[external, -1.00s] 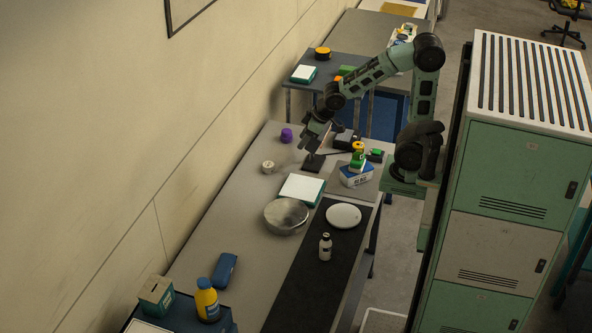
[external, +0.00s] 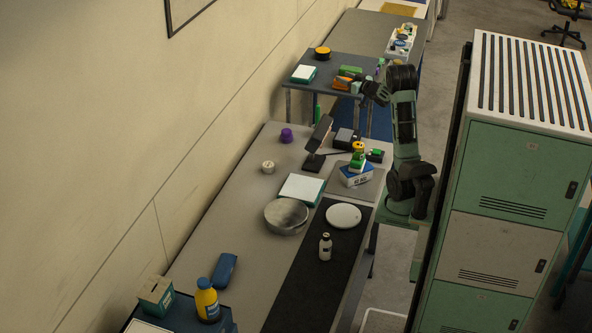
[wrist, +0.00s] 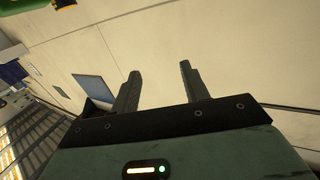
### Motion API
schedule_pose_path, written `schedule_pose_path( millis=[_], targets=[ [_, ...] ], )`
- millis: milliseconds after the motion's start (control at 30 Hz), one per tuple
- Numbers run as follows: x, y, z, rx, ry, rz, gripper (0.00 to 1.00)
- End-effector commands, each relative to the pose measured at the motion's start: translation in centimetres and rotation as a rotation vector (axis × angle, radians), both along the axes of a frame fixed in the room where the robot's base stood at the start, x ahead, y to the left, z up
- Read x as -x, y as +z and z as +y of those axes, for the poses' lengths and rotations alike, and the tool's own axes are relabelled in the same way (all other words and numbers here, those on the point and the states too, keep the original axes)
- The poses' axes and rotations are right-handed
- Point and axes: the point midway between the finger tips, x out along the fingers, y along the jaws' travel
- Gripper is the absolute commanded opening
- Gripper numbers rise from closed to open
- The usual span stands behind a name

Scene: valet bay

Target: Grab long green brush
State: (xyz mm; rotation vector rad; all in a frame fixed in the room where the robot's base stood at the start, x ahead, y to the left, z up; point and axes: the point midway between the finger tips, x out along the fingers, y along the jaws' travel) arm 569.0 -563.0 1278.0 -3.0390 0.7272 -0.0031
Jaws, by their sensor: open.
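I cannot single out a long green brush for certain. A green item (external: 351,71) lies on the far dark table, but its shape is too small to make out. My gripper (wrist: 160,72) is open and empty in the wrist view, its two fingers apart with pale wall behind them. In the external view my gripper (external: 358,88) is at the right edge of the far table, close to an orange item (external: 343,82). A green thing (wrist: 18,8) is cut off at the wrist view's upper left corner.
The near table holds a green, yellow-topped item (external: 357,158) on a blue-white box (external: 356,176), a round metal pan (external: 286,215), a white plate (external: 344,216) and a black lamp (external: 318,140). Green lockers (external: 520,170) stand at right. The wall (external: 130,110) bounds the left.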

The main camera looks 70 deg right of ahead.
Motion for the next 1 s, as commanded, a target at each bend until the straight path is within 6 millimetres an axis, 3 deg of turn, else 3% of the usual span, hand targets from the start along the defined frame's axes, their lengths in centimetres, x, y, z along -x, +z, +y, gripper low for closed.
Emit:
schedule_pose_path(
  millis=[33,300,400,500,600,767,1000],
  targets=[
    [0.0,-2.2,-0.1,-0.009,-0.002,0.004,0.45],
    [0.1,-13.3,0.0,-0.009,-0.004,0.005,0.45],
    [0.1,-17.2,0.0,-0.007,-0.004,0.005,0.45],
    [0.1,-19.8,0.0,-0.004,-0.004,0.003,0.45],
    [0.0,-21.3,0.0,0.000,-0.003,0.001,0.45],
    [-0.8,-21.7,-0.4,0.004,-0.001,-0.001,0.45],
    [-5.1,-21.5,-2.5,0.005,0.000,-0.001,0.45]
  ],
)
